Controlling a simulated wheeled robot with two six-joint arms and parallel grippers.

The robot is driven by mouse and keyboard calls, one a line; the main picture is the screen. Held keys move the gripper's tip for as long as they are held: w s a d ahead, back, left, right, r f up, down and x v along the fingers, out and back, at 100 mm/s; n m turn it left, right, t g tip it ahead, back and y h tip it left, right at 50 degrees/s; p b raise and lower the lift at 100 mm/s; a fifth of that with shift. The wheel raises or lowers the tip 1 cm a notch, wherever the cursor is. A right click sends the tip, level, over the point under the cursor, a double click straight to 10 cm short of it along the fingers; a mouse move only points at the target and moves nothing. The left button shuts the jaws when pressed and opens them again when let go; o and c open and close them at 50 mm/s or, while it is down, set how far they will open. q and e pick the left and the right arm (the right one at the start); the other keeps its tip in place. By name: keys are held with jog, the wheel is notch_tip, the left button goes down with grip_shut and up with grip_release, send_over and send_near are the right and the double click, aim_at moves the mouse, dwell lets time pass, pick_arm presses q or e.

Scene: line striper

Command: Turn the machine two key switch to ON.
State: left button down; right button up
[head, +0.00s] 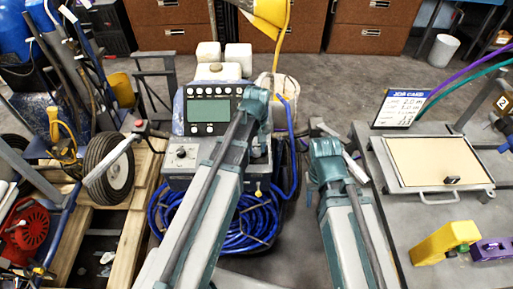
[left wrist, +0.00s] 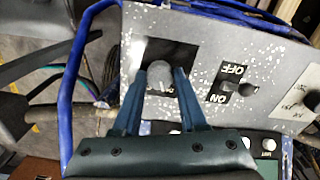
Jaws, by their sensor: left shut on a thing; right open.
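The striping machine (head: 208,112) stands in the middle of the head view, with a grey display panel and a lower control box. In the left wrist view, its speckled grey panel (left wrist: 205,50) has a black plate (left wrist: 189,53) with a grey rounded key (left wrist: 160,79). My right gripper (head: 326,165) is open and empty, right of the machine.
Blue hose (head: 235,225) lies coiled under the machine. A grey table (head: 440,215) at the right bears a framed board (head: 432,163), a job card (head: 400,107), and yellow (head: 445,242) and purple (head: 492,249) blocks. A wheeled cart with a tire (head: 110,168) stands at the left.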

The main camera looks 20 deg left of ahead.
aim_at(257, 150)
pick_arm(q)
jog(key=m, duration=1)
jog(key=shift+m, duration=0.4)
dwell(0.4)
jog(key=shift+c, duration=2.2)
grip_release()
notch_tip(257, 150, up, 14)
jog(key=p, duration=1.4)
